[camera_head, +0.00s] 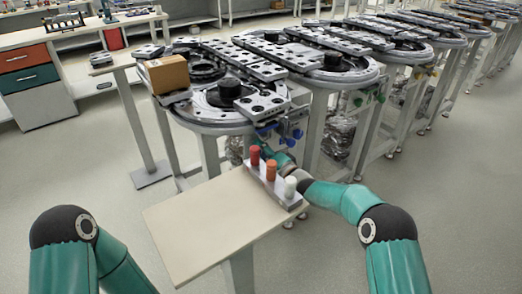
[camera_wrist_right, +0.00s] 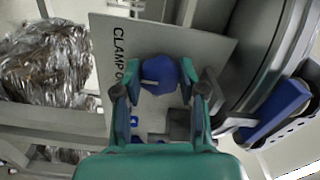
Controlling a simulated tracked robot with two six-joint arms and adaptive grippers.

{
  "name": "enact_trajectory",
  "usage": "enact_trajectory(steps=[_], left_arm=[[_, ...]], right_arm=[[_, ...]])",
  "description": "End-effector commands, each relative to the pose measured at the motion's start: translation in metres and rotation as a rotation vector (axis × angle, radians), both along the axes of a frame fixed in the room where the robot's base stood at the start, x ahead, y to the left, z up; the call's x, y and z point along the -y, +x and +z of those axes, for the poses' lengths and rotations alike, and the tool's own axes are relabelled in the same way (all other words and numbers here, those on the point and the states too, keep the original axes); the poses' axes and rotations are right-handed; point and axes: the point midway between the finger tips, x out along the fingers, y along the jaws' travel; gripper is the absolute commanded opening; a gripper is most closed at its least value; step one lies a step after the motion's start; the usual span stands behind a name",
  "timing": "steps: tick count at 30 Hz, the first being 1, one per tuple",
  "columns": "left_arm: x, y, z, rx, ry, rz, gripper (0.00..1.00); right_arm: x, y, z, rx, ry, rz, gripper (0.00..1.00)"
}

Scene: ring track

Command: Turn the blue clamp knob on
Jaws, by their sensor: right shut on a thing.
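The blue clamp knob (camera_wrist_right: 159,74) shows in the right wrist view, in front of a grey plate (camera_wrist_right: 195,48) with partly hidden lettering that begins "CLAMP". My right gripper (camera_wrist_right: 161,92) has one finger on each side of the knob and is shut on it. The knob's lower part and any pointer mark are not clear. In the head view, my right arm reaches to the front end of the ring track, where blue parts (camera_head: 264,134) show. The gripper there is mostly hidden behind the small bottles. My left gripper is outside both views.
A beige side table (camera_head: 205,215) carries a rack with red (camera_head: 255,156), orange (camera_head: 271,170) and white (camera_head: 290,187) bottles, close to my right forearm. A cardboard box (camera_head: 166,74) sits on the track. A blue lever (camera_wrist_right: 277,108) is right of the plate; crumpled foil (camera_wrist_right: 45,65) is left.

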Motion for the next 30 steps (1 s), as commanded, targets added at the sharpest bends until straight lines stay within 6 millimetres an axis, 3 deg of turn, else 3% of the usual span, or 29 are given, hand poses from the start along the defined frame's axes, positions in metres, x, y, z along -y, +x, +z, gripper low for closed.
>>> enact_trajectory(steps=[6, 7, 12, 23, 30], left_arm=[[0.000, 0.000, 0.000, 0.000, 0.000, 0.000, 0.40], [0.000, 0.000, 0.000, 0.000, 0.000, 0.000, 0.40], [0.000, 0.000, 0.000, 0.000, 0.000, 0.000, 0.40], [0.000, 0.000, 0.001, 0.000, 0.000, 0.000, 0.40], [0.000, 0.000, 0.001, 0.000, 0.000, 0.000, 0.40]], right_arm=[[0.003, 0.001, -0.001, -0.004, 0.002, -0.006, 0.05], [0.003, 0.001, -0.001, -0.004, 0.002, -0.006, 0.42], [0.002, 0.001, -0.001, -0.003, 0.002, -0.004, 0.66], [0.002, -0.001, 0.000, -0.001, 0.000, -0.002, 0.66], [0.014, -0.016, -0.001, -0.003, 0.001, -0.001, 0.66]])
